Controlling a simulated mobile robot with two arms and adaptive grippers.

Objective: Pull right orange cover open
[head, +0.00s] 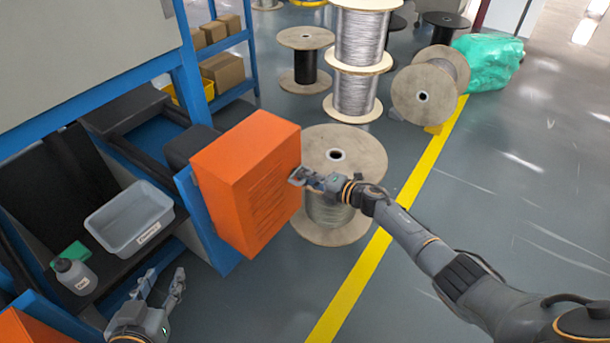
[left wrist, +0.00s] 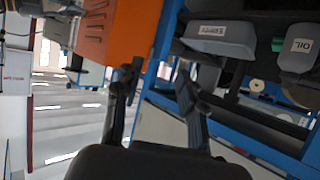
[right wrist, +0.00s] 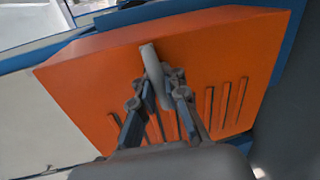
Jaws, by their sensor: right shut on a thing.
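The right orange cover (head: 245,180) is a boxy panel with vent slots, jutting out beside the machine's blue post. In the right wrist view its slotted face (right wrist: 225,60) fills most of the picture. My right gripper (head: 298,178) is at the cover's right side in the head view, shut on a small grey handle (right wrist: 153,68) on the slotted face. My left gripper (head: 165,284) is open and empty, low in front of the blue frame. In the left wrist view its fingers (left wrist: 158,78) are apart, with the orange cover (left wrist: 110,30) beyond them.
A grey labelled bin (head: 130,222), an oil bottle (head: 75,277) and a green item sit inside the machine bay. Part of another orange cover (head: 30,328) shows at bottom left. A cable spool (head: 355,150) stands close behind the right gripper.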

